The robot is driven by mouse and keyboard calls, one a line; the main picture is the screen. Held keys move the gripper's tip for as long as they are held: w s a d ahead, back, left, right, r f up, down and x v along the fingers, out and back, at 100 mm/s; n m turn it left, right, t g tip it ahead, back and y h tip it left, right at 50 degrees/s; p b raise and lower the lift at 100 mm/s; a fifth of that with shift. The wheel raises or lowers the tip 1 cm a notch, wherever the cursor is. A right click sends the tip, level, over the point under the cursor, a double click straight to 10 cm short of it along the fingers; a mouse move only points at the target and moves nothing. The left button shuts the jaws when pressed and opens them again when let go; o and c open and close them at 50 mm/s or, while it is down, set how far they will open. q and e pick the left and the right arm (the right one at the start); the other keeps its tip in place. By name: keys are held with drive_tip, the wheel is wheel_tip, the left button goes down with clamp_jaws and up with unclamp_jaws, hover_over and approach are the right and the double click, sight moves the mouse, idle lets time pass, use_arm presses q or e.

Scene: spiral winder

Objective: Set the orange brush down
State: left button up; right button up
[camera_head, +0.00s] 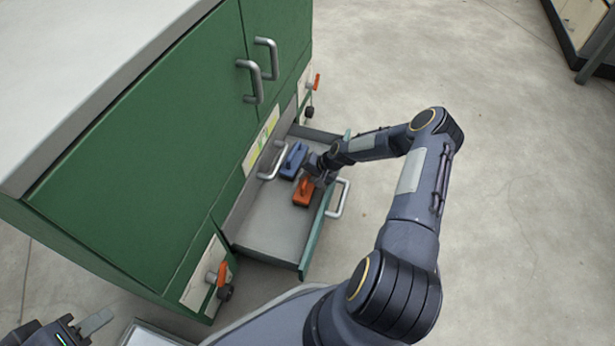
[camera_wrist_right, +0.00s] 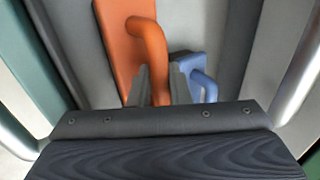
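The orange brush (camera_head: 303,192) is in the open drawer, in front of the blue brush. My right gripper (camera_head: 318,178) reaches down to it from the right. In the right wrist view, the two fingers (camera_wrist_right: 160,88) stand close on both sides of the orange brush's handle (camera_wrist_right: 149,45), which fills the gap between them. The brush is at or just above the drawer floor; I cannot tell whether it touches. My left gripper (camera_head: 92,325) is at the lower left of the head view, partly cut off, with one finger showing and nothing seen in it.
The blue brush (camera_head: 293,160) lies behind the orange one; its handle shows in the right wrist view (camera_wrist_right: 203,80). The drawer (camera_head: 262,228) has bare floor toward its near end. The green cabinet (camera_head: 150,170) stands at left with metal handles and orange levers (camera_head: 222,274).

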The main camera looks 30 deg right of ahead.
drive_tip(key=o, duration=0.4)
drive_tip(key=shift+r+p, duration=0.35)
drive_tip(key=shift+p, duration=0.05)
drive_tip(key=p+v, duration=0.4)
drive_tip(key=v, duration=0.7)
drive_tip(key=s+a+r+n+h, duration=0.1)
drive_tip(key=s+a+r+n, duration=0.15)
drive_tip(key=r, duration=0.65)
drive_tip(key=s+a+r+n+g, duration=0.1)
drive_tip(key=s+a+r+n, duration=0.15)
drive_tip(key=r, duration=0.65)
drive_tip(key=s+a+r+n+h, duration=0.1)
drive_tip(key=s+a+r, duration=0.25)
drive_tip(key=r, duration=0.55)
drive_tip(key=s+a+r+n, duration=0.1)
drive_tip(key=s+a+r, duration=0.3)
drive_tip(key=s, duration=0.5)
drive_tip(key=s+a+r+n+t+y, duration=0.1)
drive_tip(key=s+a+r, duration=0.3)
drive_tip(key=s, duration=0.4)
drive_tip(key=shift+s+a, duration=0.4)
drive_tip(key=shift+a, duration=0.5)
